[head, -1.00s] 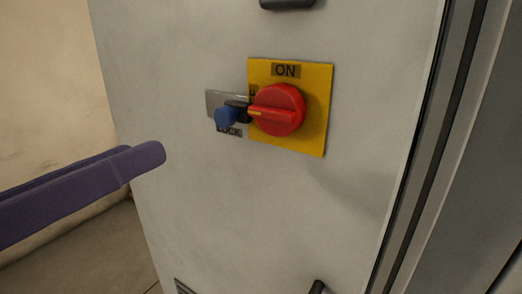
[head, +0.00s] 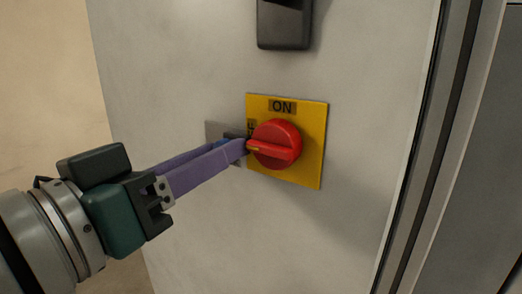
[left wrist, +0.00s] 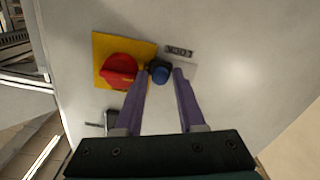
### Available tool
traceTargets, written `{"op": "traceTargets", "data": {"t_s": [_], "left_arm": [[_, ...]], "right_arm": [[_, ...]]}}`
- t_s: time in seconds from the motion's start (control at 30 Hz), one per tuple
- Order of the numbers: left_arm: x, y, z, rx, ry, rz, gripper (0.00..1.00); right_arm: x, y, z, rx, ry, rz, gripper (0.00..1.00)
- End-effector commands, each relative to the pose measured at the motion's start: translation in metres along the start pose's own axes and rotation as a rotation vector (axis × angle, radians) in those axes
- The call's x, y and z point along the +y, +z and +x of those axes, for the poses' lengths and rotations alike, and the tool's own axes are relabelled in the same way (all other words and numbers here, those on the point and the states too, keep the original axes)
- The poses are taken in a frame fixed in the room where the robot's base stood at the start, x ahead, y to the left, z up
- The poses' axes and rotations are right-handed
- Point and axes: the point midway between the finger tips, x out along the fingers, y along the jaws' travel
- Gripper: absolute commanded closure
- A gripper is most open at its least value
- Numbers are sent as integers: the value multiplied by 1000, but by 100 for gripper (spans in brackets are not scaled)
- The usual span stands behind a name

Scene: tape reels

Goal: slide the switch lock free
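The switch is a red rotary knob (head: 276,143) on a yellow plate (head: 310,165) marked ON, fixed to a pale cabinet door. Left of it is a grey lock plate (head: 213,131); in the left wrist view its LOCK label (left wrist: 179,51) shows. The lock's blue knob (left wrist: 160,72) sits beside the red knob and is mostly hidden by my fingers in the head view. My left gripper (head: 236,148) has its purple fingers at the lock. In the left wrist view the fingertips are apart, one on each side of the blue knob, with a small gap at the right. My right gripper is not seen.
A black handle (head: 284,25) sticks out of the door above the switch. The door's right edge and a dark seal (head: 428,150) run beside a grey frame. The door face below the switch is clear.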

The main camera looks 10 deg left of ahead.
Motion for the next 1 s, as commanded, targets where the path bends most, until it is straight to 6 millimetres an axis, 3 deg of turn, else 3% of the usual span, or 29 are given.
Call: {"op": "traceTargets", "data": {"t_s": [0.1, 0.43, 1.0], "left_arm": [[0, 0, 0, 0, 0, 0, 62], [0, 0, 0, 0, 0, 0, 100], [0, 0, 0, 1, 0, 0, 100]], "right_arm": [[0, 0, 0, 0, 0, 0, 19], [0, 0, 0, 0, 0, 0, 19], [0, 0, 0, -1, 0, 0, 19]]}}
